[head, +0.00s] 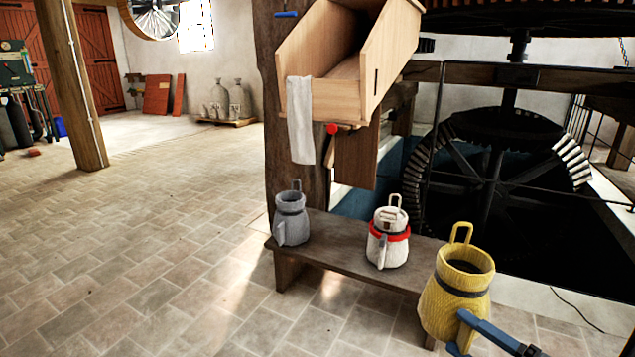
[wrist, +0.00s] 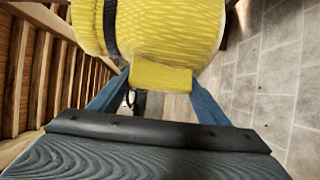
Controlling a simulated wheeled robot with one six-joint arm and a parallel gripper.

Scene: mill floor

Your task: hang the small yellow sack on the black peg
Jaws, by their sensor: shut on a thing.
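The small yellow sack (head: 457,290) is upright at the lower right of the head view, with a yellow loop standing above its open top and a dark band around its body. My gripper (head: 462,334) has its blue fingers shut on the sack's yellow side tab. In the wrist view, the tab (wrist: 160,80) sits between the fingers (wrist: 158,92) and the sack body fills the top. The sack overlaps the right end of the bench in the head view; I cannot tell whether it touches. I cannot make out a black peg in either view.
A bench (head: 335,250) carries a grey sack (head: 291,220) and a white sack (head: 381,250) with a red band. Above are a wooden chute (head: 340,90) with a cloth, a blue peg (head: 286,14) and a red knob (head: 332,129).

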